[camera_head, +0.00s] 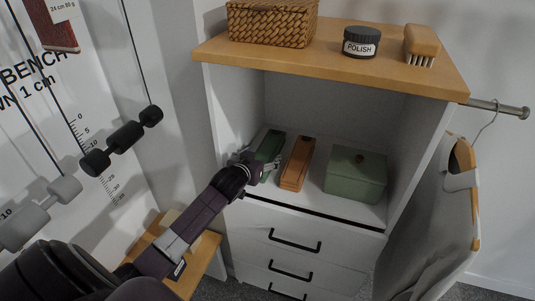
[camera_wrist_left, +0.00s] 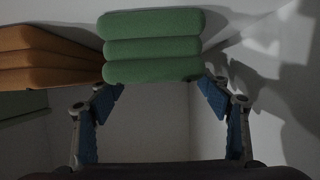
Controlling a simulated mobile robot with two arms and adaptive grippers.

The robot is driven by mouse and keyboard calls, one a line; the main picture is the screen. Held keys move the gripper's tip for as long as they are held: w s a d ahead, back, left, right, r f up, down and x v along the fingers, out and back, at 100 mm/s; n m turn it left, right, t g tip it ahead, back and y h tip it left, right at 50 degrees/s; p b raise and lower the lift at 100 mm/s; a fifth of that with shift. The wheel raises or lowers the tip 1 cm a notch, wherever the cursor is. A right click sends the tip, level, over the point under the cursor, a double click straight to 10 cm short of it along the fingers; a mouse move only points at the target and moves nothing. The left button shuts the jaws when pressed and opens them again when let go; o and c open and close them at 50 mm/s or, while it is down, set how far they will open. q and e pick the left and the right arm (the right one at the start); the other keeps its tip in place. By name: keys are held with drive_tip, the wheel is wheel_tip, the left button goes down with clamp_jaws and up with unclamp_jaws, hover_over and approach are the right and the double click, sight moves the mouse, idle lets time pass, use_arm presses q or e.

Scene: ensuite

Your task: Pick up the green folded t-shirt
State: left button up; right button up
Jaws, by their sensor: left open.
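The green folded t-shirt (camera_head: 270,143) lies in the open compartment of the white cabinet, at its left side. In the left wrist view the green t-shirt (camera_wrist_left: 152,45) shows as a stack of rounded folds, centred ahead of the fingers. My left gripper (camera_head: 268,166) is at the near end of the t-shirt and partly hides it. In the left wrist view my left gripper (camera_wrist_left: 160,98) is open, with its blue-padded fingers apart and nothing held between them. I cannot tell whether the fingertips touch the t-shirt. My right gripper is not in view.
An orange folded garment (camera_head: 297,164) lies just right of the t-shirt, and a green lidded box (camera_head: 354,177) stands further right. The cabinet's wooden top (camera_head: 300,56) is above, carrying a basket (camera_head: 272,22), a polish tin (camera_head: 361,42) and a brush (camera_head: 422,43).

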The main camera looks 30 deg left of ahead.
sight(265, 153)
use_arm(q)
drive_tip(key=shift+x, duration=2.55)
drive_tip(key=shift+d+r, duration=0.1)
drive_tip(key=shift+d, duration=0.05)
drive_tip(key=shift+c, duration=0.4)
drive_tip(key=c, duration=1.3)
